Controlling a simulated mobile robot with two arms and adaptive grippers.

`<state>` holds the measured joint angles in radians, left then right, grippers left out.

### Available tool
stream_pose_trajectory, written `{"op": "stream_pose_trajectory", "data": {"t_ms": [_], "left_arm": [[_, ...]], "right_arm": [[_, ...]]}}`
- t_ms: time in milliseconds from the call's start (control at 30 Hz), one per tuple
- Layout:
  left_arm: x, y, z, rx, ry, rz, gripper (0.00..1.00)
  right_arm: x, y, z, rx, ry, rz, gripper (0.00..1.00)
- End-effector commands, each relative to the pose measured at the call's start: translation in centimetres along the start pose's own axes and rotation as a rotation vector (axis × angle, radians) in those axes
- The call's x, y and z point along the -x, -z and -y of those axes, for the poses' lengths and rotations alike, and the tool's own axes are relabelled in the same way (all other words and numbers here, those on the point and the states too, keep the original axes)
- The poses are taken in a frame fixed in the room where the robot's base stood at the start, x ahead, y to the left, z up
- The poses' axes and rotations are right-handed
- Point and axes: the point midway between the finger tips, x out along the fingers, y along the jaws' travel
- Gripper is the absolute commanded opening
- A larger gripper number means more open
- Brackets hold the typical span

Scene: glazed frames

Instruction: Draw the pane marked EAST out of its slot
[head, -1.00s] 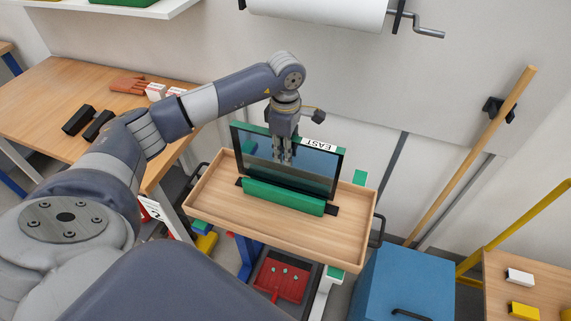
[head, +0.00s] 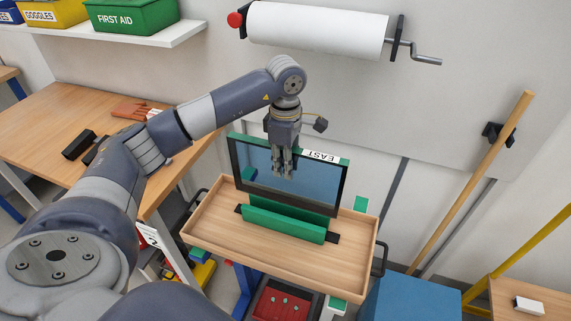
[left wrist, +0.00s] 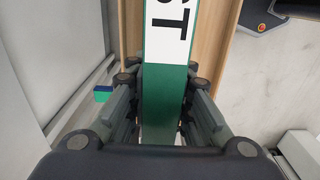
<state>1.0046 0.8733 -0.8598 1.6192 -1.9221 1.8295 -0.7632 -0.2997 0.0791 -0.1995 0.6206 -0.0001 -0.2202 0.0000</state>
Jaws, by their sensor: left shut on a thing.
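The EAST pane (head: 315,183) is a dark-framed sheet of glass with a green top strip and a white label. It stands upright, its lower frame edge showing above the green slotted holder (head: 283,224), with a green part of the holder visible beneath that edge. I cannot tell whether its far side is fully clear of the slot. My left gripper (head: 283,175) points down and is shut on the pane's top edge, left of the label. In the left wrist view, its fingers (left wrist: 164,120) straddle the green strip (left wrist: 165,95). My right gripper is out of view.
The holder sits in a wooden tray (head: 215,223) with raised rims and dark side handles. A paper roll (head: 315,28) hangs on the wall above. A wooden bench (head: 60,105) is at left, a leaning pole (head: 475,180) and blue box (head: 410,300) at right.

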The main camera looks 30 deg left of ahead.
Motion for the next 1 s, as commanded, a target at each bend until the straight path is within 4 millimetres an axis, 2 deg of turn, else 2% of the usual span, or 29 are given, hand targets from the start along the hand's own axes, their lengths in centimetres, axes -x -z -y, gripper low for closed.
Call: {"op": "stream_pose_trajectory", "data": {"t_ms": [33,1000], "left_arm": [[0.8,0.0,-0.1,0.0,-0.006,0.003,0.0],[5.5,0.0,-0.1,0.001,-0.006,0.002,0.0]], "right_arm": [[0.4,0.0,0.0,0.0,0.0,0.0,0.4],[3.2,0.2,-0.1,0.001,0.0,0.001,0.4]]}}
